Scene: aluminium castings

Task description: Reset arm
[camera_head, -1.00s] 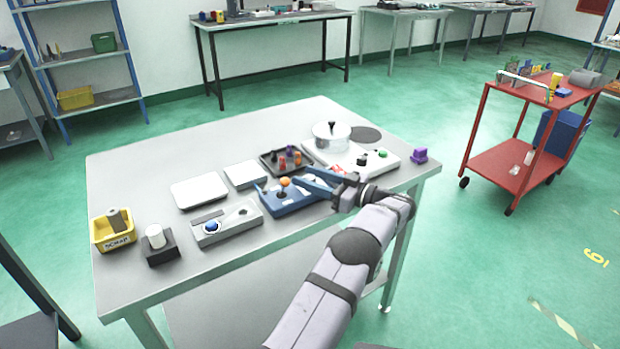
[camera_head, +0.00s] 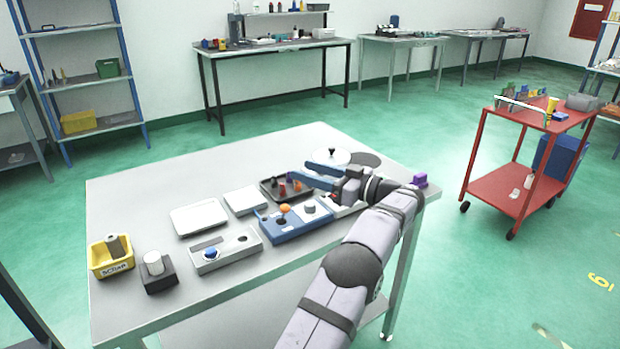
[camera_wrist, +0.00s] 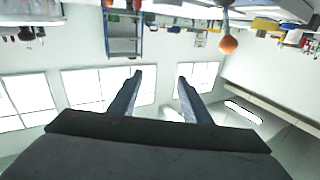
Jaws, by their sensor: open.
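My gripper (camera_head: 318,176) is above the right part of the grey table (camera_head: 130,215), over the small dark tray and the blue fixture. Its two blue fingers point left and are apart, with nothing seen between them. In the wrist view the two fingers (camera_wrist: 158,85) are spread, with empty room and pale wall panels beyond them. The blue fixture (camera_head: 283,228) with an orange ball (camera_head: 292,206) lies in front of the gripper. The gripper and arm hide part of the white base at the right.
On the table are a dark tray (camera_head: 268,186) of small pieces, white plates (camera_head: 200,218), a grey fixture (camera_head: 228,256), a yellow scrap bin (camera_head: 101,264) and a white cylinder on a black block (camera_head: 158,274). A red trolley (camera_head: 505,188) stands apart.

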